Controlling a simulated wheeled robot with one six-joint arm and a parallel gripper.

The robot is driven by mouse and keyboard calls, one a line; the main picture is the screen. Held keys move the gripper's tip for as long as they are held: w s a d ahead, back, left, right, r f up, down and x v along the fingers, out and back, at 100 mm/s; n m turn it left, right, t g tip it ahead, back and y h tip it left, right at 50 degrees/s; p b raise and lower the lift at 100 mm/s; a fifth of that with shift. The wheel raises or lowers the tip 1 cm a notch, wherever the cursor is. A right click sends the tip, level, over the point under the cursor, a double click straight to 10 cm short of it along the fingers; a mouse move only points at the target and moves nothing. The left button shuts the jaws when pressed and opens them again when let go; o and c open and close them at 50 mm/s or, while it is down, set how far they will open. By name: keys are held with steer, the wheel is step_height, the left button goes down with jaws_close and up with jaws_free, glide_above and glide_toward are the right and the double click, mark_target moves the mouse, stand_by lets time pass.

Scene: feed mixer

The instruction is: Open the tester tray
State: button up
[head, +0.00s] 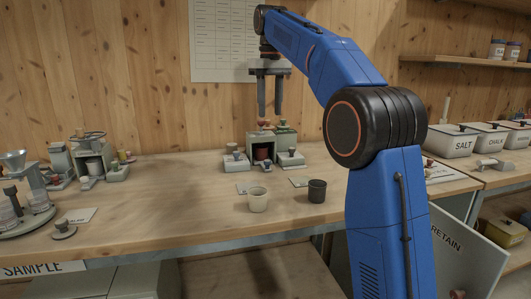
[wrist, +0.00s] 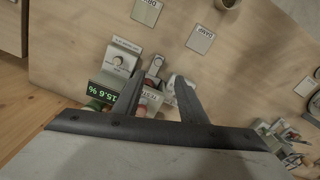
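The tester (head: 262,139) is a small grey-green unit at the back of the bench in the head view, with a reddish cup (head: 262,154) in its front opening. My gripper (head: 270,117) points down just above the tester. Its fingers are apart with nothing between them, also in the wrist view (wrist: 158,92). They partly hide the tester's top.
A pale cup (head: 258,200) and a dark cup (head: 317,191) stand on the bench in front of the tester. Small blocks with knobs flank it, left (head: 237,161) and right (head: 291,157).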

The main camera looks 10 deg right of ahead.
steer(key=w, duration=0.2)
glide_toward(268, 160)
step_height(268, 160, down, 8)
stand_by(0.7)
